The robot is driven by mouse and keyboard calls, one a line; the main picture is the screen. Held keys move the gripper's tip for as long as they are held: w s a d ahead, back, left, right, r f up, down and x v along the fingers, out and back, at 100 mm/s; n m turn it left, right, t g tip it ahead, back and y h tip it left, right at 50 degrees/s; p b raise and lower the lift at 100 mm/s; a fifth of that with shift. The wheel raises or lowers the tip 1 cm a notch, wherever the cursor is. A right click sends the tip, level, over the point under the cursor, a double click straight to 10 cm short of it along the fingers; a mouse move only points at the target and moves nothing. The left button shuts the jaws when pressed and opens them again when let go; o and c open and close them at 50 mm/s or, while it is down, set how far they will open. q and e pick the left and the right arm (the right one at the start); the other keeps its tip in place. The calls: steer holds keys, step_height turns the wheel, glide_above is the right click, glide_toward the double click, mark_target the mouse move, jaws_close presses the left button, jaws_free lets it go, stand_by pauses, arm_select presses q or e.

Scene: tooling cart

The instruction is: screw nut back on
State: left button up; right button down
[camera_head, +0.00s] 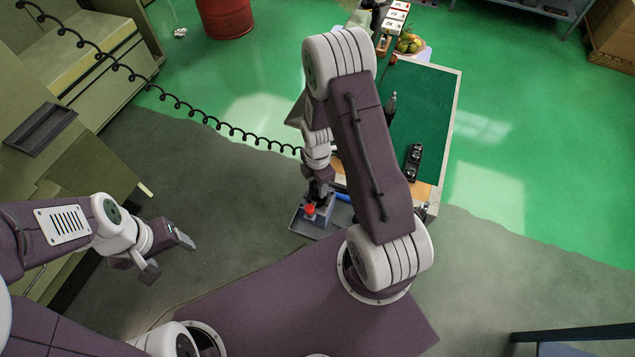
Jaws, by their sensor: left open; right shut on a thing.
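My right gripper (319,196) points down over a grey-blue block (322,214) on a dark tray (303,228) at the near left corner of the cart. A small red piece (310,210) shows at the block, right by the gripper's fingertips. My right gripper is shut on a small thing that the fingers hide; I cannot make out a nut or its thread. My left gripper (169,256) is open and empty, well to the left of the cart over the bare grey floor.
The cart's green top (424,115) stretches behind my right arm, which covers part of it. A coiled black cable (180,102) crosses from the upper left. Beige cabinets (95,60) stand at left.

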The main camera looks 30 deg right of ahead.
steer(key=m, duration=0.6)
steer(key=shift+m, duration=0.4)
steer(key=c, duration=0.6)
jaws_free()
steer(key=shift+w+r, duration=0.1)
steer(key=shift+r, duration=0.2)
step_height(320, 180, up, 7)
steer(key=shift+r+b, duration=0.2)
steer(key=shift+b, duration=0.9)
steer(key=shift+r, duration=0.5)
